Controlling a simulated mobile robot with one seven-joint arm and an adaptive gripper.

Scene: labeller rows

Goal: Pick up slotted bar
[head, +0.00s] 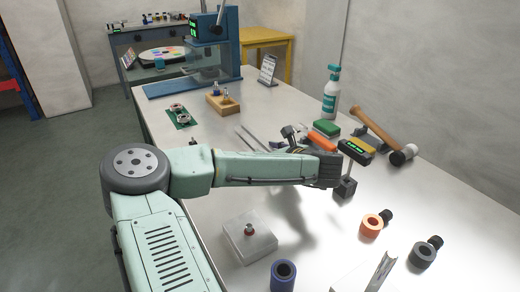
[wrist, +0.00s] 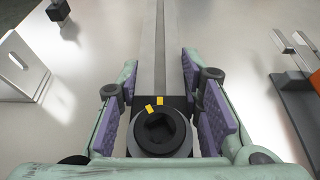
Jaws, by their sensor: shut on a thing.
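The slotted bar (wrist: 149,50) is a long grey metal strip with a darker lengthwise line, in the wrist view. It runs from the top edge down between the fingers of my gripper (wrist: 160,115). The gripper is shut on it, with purple pads on either side. A black block and a round black part (wrist: 160,132) with a dark socket and yellow marks cover the near end of the bar. In the head view my arm hides much of the gripper, and I cannot clearly make out the held bar there.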

